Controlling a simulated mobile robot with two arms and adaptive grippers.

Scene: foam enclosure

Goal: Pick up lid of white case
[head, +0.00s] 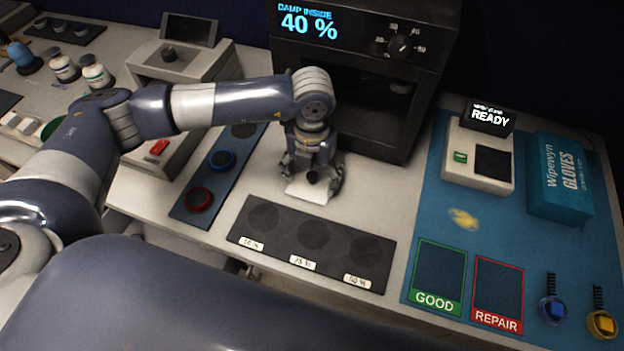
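A small flat white piece (306,192), which looks like the white case, lies on the pale bench just in front of the dark oven-like box. My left gripper (313,178) points down right over it, with its two fingers spread apart to either side. The gripper covers part of the white piece, so I cannot make out a seam between lid and body. I cannot tell whether the fingers touch it. My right gripper is not in view.
The dark box (365,100) reading 40 % stands close behind the gripper. A black three-spot tray (288,232) lies in front. A blue strip with red and blue rings (200,198) is left. A blue mat (432,185) with a glove box (560,180) is right.

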